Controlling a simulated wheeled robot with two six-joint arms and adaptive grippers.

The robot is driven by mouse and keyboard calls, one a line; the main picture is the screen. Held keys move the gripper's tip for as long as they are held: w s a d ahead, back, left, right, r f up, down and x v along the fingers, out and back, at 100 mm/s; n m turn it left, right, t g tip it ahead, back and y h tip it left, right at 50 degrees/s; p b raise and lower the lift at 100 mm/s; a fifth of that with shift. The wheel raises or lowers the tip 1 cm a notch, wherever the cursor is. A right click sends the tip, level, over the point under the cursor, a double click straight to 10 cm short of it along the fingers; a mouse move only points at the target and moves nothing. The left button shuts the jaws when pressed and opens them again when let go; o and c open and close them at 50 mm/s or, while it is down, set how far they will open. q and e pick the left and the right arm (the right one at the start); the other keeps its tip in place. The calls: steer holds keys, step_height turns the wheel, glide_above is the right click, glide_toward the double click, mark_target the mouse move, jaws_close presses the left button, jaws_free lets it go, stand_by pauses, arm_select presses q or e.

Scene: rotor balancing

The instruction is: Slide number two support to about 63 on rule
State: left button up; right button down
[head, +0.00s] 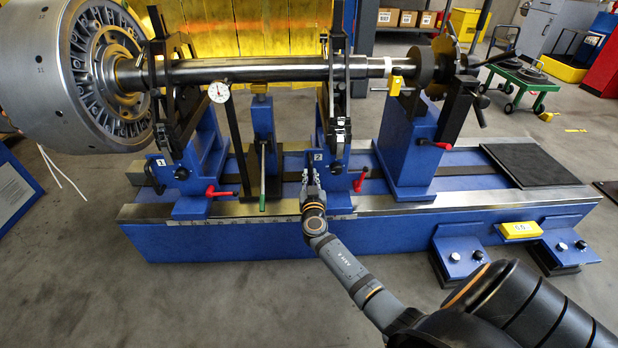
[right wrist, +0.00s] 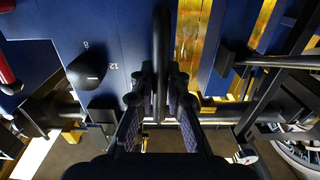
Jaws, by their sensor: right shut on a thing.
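The blue number two support (head: 336,172) stands on the bed, with a "2" plate on its front and a red lever (head: 360,179) at its right. My right gripper (head: 312,188) reaches its front lower left side, and its fingers (right wrist: 158,92) are shut on a dark upright bar-like handle (right wrist: 161,45) in the right wrist view. The rule (head: 250,219) runs along the bed's front edge; its figures are too small to read, and my gripper and forearm cover part of it near the support. My left gripper is out of view.
The number one support (head: 195,190) stands at the left under the shaft (head: 250,72) and big rotor drum (head: 60,75). Between the supports are a dial gauge (head: 219,92) and a blue post (head: 264,125). A blue pedestal (head: 408,150) stands to the right.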

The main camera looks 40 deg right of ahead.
steer(key=shift+s+d+f, duration=0.15)
steer(key=shift+s+d, duration=0.25)
steer(key=shift+d, duration=0.2)
steer(key=c, duration=1)
jaws_free()
steer(key=b+v, duration=0.1)
steer(key=v, duration=0.6)
steer(key=shift+w+a, duration=0.1)
